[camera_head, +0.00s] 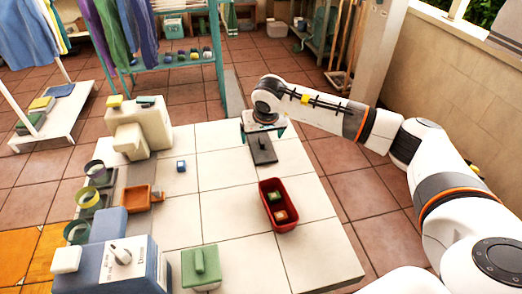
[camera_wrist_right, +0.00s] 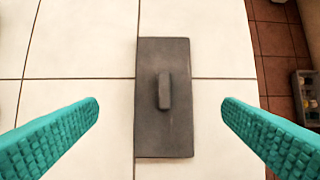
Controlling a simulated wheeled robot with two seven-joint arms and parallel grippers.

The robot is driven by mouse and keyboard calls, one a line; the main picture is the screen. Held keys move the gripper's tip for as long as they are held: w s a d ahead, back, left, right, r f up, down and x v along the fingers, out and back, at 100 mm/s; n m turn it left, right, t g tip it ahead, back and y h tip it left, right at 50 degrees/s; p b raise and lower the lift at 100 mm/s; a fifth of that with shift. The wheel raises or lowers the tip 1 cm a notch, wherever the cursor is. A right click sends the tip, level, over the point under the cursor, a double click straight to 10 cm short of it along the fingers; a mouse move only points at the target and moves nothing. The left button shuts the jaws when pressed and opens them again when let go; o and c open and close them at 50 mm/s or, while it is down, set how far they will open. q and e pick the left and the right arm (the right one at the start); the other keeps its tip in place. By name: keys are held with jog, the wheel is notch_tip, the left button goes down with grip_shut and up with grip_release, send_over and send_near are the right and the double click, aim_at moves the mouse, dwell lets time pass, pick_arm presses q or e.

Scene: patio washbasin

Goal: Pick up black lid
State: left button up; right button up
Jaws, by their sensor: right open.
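The black lid (camera_head: 262,152) is a flat dark grey rectangle with a raised bar handle, lying on the white tiled table. In the right wrist view the lid (camera_wrist_right: 164,130) lies lengthwise up the picture, between the two finger lines, its handle at its middle. My right gripper (camera_head: 264,132) is above the lid in the head view. In the right wrist view its teal fingers (camera_wrist_right: 160,112) are wide apart, one on each side of the lid, with nothing between them. My left gripper is in neither view.
A red bin (camera_head: 264,208) with small blocks stands in front of the lid. A green-lidded box (camera_head: 200,266) stands at the front. Table (camera_head: 215,206) around the lid is clear.

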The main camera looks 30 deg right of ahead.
aim_at(262, 142)
jog(key=b+x, duration=0.3)
jog(key=x, duration=0.1)
jog(key=shift+s+d+f, duration=0.1)
jog(key=shift+d+f, duration=0.05)
jog(key=shift+f, duration=0.1)
jog(key=shift+w+d+f, duration=0.1)
jog(key=shift+w+f, duration=0.2)
jog(key=shift+s+r, duration=0.1)
jog(key=shift+c, duration=0.2)
